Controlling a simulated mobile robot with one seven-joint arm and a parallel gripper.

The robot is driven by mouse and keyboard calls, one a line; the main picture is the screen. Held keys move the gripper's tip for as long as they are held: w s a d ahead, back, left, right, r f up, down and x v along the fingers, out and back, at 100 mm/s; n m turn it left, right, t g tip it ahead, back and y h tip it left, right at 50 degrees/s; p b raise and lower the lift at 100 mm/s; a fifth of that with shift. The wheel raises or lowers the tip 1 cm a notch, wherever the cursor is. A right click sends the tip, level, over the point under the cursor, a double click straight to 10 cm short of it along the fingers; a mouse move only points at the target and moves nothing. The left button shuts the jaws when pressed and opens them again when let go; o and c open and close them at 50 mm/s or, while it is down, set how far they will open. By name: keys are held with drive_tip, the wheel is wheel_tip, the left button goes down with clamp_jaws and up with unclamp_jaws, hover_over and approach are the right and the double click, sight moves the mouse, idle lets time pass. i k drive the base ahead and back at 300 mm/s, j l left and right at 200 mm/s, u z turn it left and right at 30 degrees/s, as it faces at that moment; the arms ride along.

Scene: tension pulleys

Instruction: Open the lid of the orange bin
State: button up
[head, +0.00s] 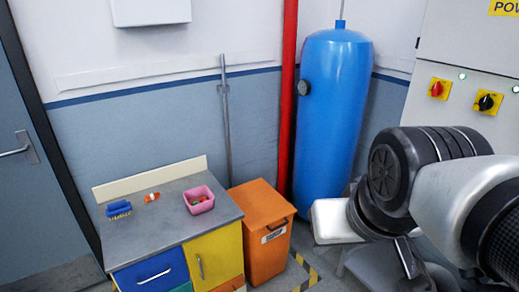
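The orange bin (264,249) stands on the floor to the right of the grey-topped cabinet. Its orange lid (258,203) lies flat over the top and looks closed. A dark handle (277,225) shows at the lid's front edge, above a white label on the bin's front. My arm reaches in from the right, apart from the bin in the picture. I cannot make out my gripper's fingers in this view.
The cabinet (165,222) holds a pink tray (199,200), a blue brush (119,210) and a small orange-red item (152,197). A blue tank (330,120) and red pipe (288,110) stand behind the bin. Yellow-black floor tape (303,268) lies to its right.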

sight(262, 206)
drive_tip(key=i+l, duration=0.2)
drive_tip(key=i, duration=0.25)
drive_tip(key=i+l+z, duration=0.1)
drive_tip(key=i+l, duration=0.15)
drive_tip(key=i, duration=0.15)
drive_tip(key=i+l, duration=0.15)
drive_tip(key=i, duration=0.3)
